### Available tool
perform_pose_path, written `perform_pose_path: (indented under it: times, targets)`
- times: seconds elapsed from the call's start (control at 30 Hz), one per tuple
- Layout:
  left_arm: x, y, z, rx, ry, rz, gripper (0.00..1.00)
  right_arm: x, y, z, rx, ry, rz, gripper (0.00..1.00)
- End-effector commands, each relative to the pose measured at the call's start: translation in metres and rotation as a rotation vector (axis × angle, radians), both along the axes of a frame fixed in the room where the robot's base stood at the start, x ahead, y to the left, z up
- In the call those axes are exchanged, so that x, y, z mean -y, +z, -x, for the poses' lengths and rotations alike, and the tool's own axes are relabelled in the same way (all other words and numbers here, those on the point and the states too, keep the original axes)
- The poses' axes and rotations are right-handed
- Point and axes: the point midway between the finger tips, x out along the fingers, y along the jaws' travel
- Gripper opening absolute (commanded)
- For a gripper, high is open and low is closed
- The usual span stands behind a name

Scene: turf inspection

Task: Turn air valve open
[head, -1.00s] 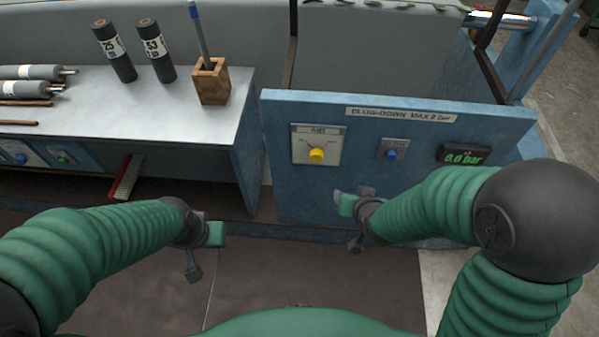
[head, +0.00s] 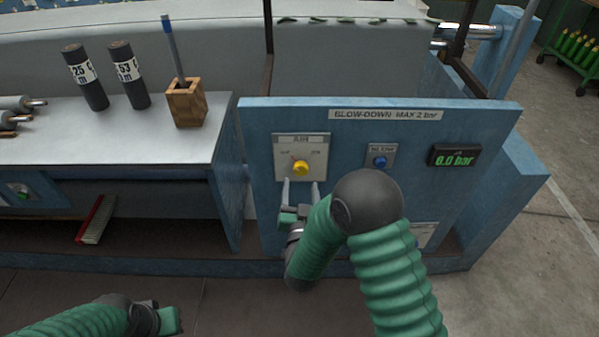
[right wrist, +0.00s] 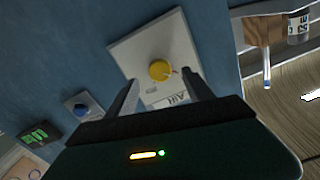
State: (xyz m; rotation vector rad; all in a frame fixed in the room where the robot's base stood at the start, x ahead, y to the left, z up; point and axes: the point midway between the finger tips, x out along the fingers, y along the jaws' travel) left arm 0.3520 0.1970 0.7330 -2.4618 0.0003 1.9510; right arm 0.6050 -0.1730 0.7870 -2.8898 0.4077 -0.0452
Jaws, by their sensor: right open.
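The air valve is a yellow knob (head: 301,168) on a pale square plate (head: 288,147) marked AIR, on the blue blow-down panel (head: 262,125). In the right wrist view the yellow knob (right wrist: 160,70) lies ahead, between the two fingers. My right gripper (head: 300,184) is open, its fingers pointing up at the plate just below the knob; I cannot tell whether they touch anything. It also shows in the right wrist view (right wrist: 165,88). My left gripper (head: 172,318) is low at the left, away from the panel, and its fingers are not clear.
A blue button (head: 380,162) and a display reading 0.0 bar (head: 455,156) sit right of the valve. A grey bench (head: 140,140) at left holds two black cylinders and a wooden pen box (head: 187,104). A red-edged brush (head: 96,220) lies on the shelf below.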

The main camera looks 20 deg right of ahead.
Motion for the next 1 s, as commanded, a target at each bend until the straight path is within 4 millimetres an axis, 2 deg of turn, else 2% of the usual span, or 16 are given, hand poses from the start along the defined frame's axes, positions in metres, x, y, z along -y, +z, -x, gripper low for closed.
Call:
perform_pose_path:
  times: [0.1,0.3,0.63,1.0]
  targets:
    - [0.000,-0.006,0.000,0.000,0.000,0.000,0.00,0.010,-0.001,-0.029,0.004,-0.003,0.000,0.61]
    - [0.000,-0.010,0.000,0.000,0.000,0.000,0.00,0.018,-0.001,-0.060,0.001,-0.001,0.000,0.61]
    - [0.000,-0.010,0.000,0.000,0.000,0.000,0.00,0.020,0.000,-0.067,0.000,0.000,0.001,0.61]
    - [0.000,-0.010,0.000,0.000,0.000,0.000,0.00,0.019,0.000,-0.067,0.000,0.000,0.001,0.14]
